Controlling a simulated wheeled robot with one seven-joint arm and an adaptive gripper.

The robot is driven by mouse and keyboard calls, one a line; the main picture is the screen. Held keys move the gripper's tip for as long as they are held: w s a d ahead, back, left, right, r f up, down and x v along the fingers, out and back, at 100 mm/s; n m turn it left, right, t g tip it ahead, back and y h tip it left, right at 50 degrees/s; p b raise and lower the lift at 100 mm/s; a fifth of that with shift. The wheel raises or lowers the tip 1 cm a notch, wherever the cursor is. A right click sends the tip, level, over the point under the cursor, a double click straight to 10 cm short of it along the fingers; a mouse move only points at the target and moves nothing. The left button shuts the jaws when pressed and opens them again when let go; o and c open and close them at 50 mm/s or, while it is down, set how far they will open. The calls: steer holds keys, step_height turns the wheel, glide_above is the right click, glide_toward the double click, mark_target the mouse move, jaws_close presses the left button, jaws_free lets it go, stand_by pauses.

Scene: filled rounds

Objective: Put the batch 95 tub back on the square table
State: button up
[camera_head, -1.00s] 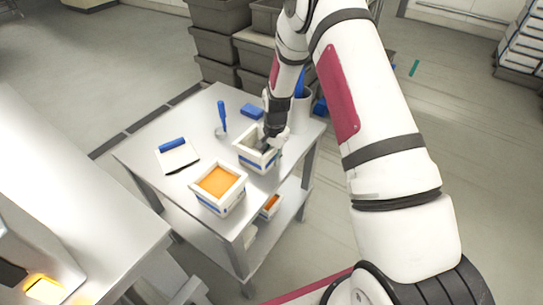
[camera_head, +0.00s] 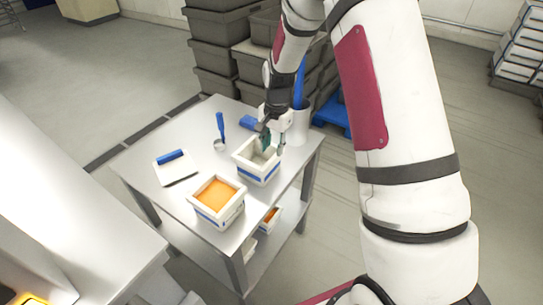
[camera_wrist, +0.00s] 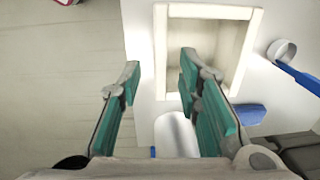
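A white tub with a blue stripe (camera_head: 256,174) stands upright on the square table (camera_head: 190,205), its inside pale and seemingly empty. A similar tub with orange filling (camera_head: 216,194) stands beside it, nearer the front corner. No batch number is legible on either. My gripper (camera_head: 271,144) is at the right-hand wall of the pale tub, with teal finger pads spread apart. In the wrist view, the gripper (camera_wrist: 160,78) has one finger outside the tub wall (camera_wrist: 160,50) and the other over its opening, with a gap between the fingers and the wall.
A scraper (camera_head: 174,168), a blue-handled scoop (camera_head: 220,130), a blue block (camera_head: 248,122) and a white holder (camera_head: 299,125) are on the table. Grey crates (camera_head: 220,55) are stacked behind. A lower shelf holds another orange-filled tub (camera_head: 270,216).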

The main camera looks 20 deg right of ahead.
steer(key=shift+r, duration=0.8)
steer(key=s+a+r+n+t, duration=0.1)
steer(key=s+r+n, duration=0.2)
steer(key=s+r, duration=0.5)
steer(key=s+a+r+n+t, duration=0.1)
steer(key=s+r+n, duration=0.15)
steer(key=r, duration=0.95)
steer(key=s+r+n+t, duration=0.1)
steer(key=s+r+n, duration=0.1)
steer(key=s, duration=0.7)
steer(key=s+a+r+n+t, duration=0.1)
steer(key=s+r+n, duration=0.2)
steer(key=s, duration=0.7)
step_height(320, 180, up, 2)
steer(key=shift+s+a+r+t, duration=0.1)
steer(key=shift+s+a+t, duration=0.1)
steer(key=shift+s+t, duration=0.15)
steer(key=shift+a, duration=0.1)
